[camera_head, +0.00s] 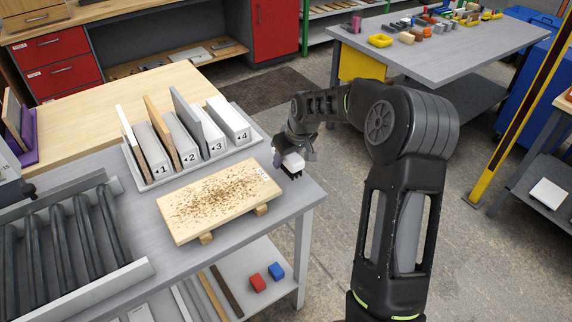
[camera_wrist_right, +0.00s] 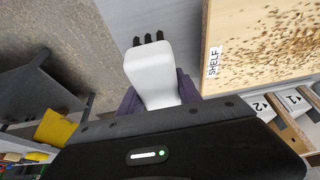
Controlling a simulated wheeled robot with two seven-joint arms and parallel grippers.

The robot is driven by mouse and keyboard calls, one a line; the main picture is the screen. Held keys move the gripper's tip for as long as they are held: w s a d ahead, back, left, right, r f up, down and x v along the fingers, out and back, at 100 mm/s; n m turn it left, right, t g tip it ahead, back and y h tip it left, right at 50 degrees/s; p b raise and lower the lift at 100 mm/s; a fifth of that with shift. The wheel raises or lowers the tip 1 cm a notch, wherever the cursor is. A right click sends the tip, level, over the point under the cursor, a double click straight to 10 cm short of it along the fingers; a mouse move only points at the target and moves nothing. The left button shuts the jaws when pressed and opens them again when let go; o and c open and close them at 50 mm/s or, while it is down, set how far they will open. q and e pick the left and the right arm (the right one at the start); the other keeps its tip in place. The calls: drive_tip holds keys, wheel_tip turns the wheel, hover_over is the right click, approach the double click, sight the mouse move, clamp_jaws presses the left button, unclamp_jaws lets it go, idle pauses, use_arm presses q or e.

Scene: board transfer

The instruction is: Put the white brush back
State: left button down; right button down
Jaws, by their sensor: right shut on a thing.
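The white brush (camera_head: 293,163) is in my right gripper (camera_head: 287,156), just off the right edge of the grey table, beside the board. In the right wrist view the brush (camera_wrist_right: 152,68) has a white body with several black bristle tufts at its far end. The purple fingers of the right gripper (camera_wrist_right: 158,92) are shut on its sides. A light wooden board (camera_head: 222,198), strewn with brown crumbs, lies on wooden blocks (camera_head: 206,239). The right wrist view shows a "SHELF" label on the board (camera_wrist_right: 240,30). My left gripper is not in view.
A grey rack (camera_head: 150,180) with slots numbered 1 to 4 holds upright panels behind the board. A roller conveyor (camera_head: 70,240) is at left. A lower shelf carries a red block (camera_head: 258,282) and a blue block (camera_head: 276,271). Another table (camera_head: 450,60) stands at the back right.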

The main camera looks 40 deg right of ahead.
sight(291, 155)
wheel_tip(291, 155, down, 3)
drive_tip(key=shift+r, duration=0.1)
drive_tip(key=shift+f, duration=0.25)
drive_tip(key=c, duration=0.8)
unclamp_jaws()
drive_tip(key=shift+r, duration=0.1)
drive_tip(key=shift+r, duration=0.25)
drive_tip(key=shift+s+r, duration=0.15)
drive_tip(key=shift+r, duration=0.15)
drive_tip(key=b+v, duration=0.1)
drive_tip(key=v, duration=1)
drive_tip(key=shift+r, duration=0.1)
